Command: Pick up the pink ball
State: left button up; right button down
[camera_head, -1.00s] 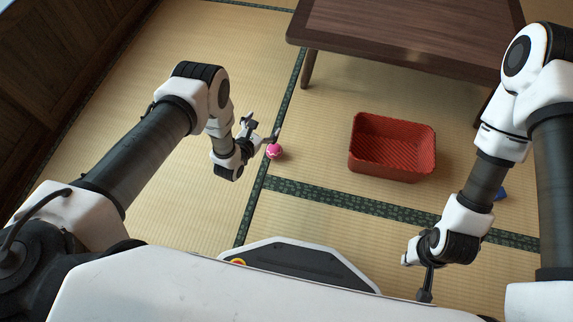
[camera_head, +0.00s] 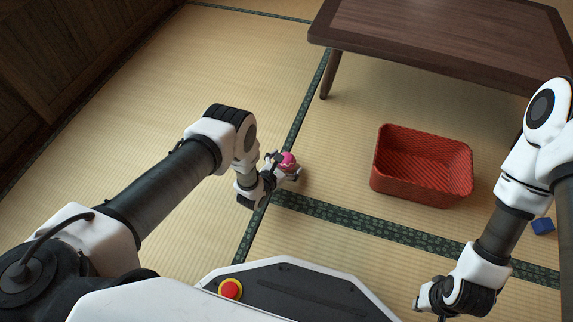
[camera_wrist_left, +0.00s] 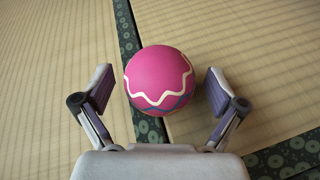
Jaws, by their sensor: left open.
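The pink ball (camera_head: 287,160) has white and blue wavy lines and rests on the tatami floor near a dark green border strip. In the left wrist view the ball (camera_wrist_left: 159,80) sits between the fingers of my left gripper (camera_wrist_left: 160,92). The fingers are open, with a gap on each side of the ball. In the head view my left gripper (camera_head: 284,166) is at the ball and partly covers it.
A red basket (camera_head: 400,186) stands on the floor right of the ball and looks empty. A dark wooden table (camera_head: 440,45) is behind it. A small blue object (camera_head: 543,226) lies at the far right. The floor left of my left arm is clear.

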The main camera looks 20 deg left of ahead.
pick_arm(q)
jog(key=c, duration=1.1)
jog(key=shift+r, duration=0.1)
